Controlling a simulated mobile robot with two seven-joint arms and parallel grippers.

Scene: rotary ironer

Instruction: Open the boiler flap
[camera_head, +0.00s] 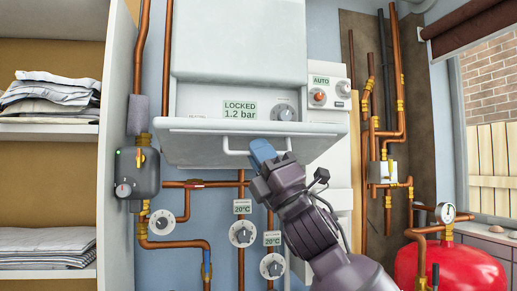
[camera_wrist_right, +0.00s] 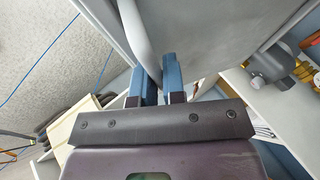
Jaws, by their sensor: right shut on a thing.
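The white boiler (camera_head: 238,45) hangs on the wall at the upper middle of the head view. Its flap (camera_head: 190,146) is swung down and outward at the bottom, uncovering a panel with a display reading LOCKED 1.2 bar (camera_head: 240,109) and a knob (camera_head: 285,112). The flap's white bar handle (camera_head: 235,151) runs along its face. My right gripper (camera_head: 262,150) is shut on this handle, its blue fingers partly hiding it. In the right wrist view the handle (camera_wrist_right: 138,40) runs down to the blue fingers (camera_wrist_right: 160,75). My left gripper is not in view.
Copper pipes with dials (camera_head: 242,234) run below the boiler. A grey pump-like unit (camera_head: 138,172) is to its left, beside shelves of folded cloth (camera_head: 50,92). A control box marked AUTO (camera_head: 320,94) is to the right. A red tank (camera_head: 455,268) stands at lower right.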

